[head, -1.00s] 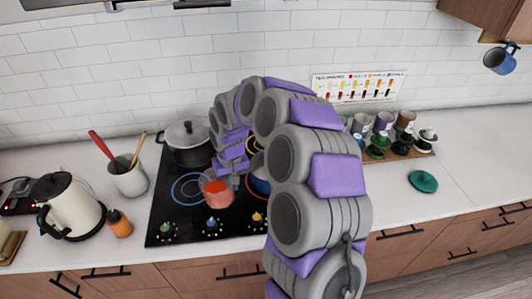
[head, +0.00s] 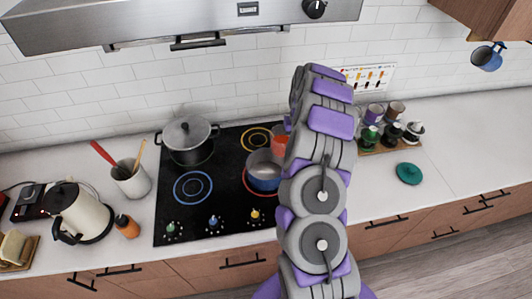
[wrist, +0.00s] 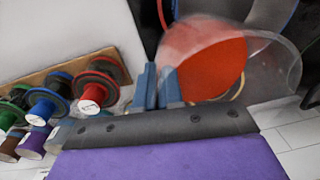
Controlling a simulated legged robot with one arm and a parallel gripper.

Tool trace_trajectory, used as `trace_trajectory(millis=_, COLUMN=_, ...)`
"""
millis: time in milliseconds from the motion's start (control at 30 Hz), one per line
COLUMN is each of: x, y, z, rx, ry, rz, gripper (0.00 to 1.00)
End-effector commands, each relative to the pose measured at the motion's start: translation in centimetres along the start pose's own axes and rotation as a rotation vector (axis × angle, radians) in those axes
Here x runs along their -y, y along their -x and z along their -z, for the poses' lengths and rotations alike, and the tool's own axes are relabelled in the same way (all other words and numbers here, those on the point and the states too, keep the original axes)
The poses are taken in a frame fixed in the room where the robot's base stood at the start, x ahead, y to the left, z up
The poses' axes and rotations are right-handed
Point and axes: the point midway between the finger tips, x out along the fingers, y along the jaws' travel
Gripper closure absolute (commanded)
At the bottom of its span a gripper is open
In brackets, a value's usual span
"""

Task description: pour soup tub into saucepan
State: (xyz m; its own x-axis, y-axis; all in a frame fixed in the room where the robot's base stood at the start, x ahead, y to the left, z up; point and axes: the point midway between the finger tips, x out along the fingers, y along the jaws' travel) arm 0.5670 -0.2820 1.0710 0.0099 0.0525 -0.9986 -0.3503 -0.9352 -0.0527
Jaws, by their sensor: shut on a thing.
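The saucepan (head: 264,172), blue outside with a bare metal inside, stands on the right part of the black cooktop. The soup tub (head: 281,142), a see-through tub with red-orange soup, is just behind and above the saucepan's right side, partly hidden by my arm. In the wrist view the tub (wrist: 210,66) is large and blurred beside my gripper (wrist: 156,88), whose two blue-grey fingers are close together at its edge. My gripper is shut on the tub. It is hidden behind my arm in the head view. I cannot tell the tub's exact tilt.
A lidded grey pot (head: 189,142) stands at the cooktop's back left. A utensil crock (head: 131,178), cream kettle (head: 78,212) and orange bottle (head: 127,226) stand left. A range hood (head: 180,22) overhangs above.

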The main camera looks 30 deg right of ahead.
Motion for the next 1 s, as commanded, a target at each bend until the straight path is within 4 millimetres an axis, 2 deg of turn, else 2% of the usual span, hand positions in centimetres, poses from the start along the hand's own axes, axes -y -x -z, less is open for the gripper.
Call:
trace_trajectory(millis=33, x=-1.7, y=0.1, z=0.2, rx=-0.001, ry=-0.019, rz=-0.003, gripper=1.00)
trace_trajectory(millis=100, x=-3.4, y=-0.5, z=0.5, rx=-0.003, ry=-0.036, rz=-0.004, gripper=1.00)
trace_trajectory(millis=300, x=-6.3, y=-2.4, z=0.6, rx=-0.008, ry=-0.062, rz=-0.007, gripper=1.00)
trace_trajectory(millis=600, x=-7.5, y=-3.5, z=0.6, rx=-0.012, ry=-0.073, rz=-0.009, gripper=1.00)
trace_trajectory(millis=1000, x=-7.6, y=-3.3, z=0.4, rx=-0.014, ry=-0.072, rz=-0.026, gripper=1.00)
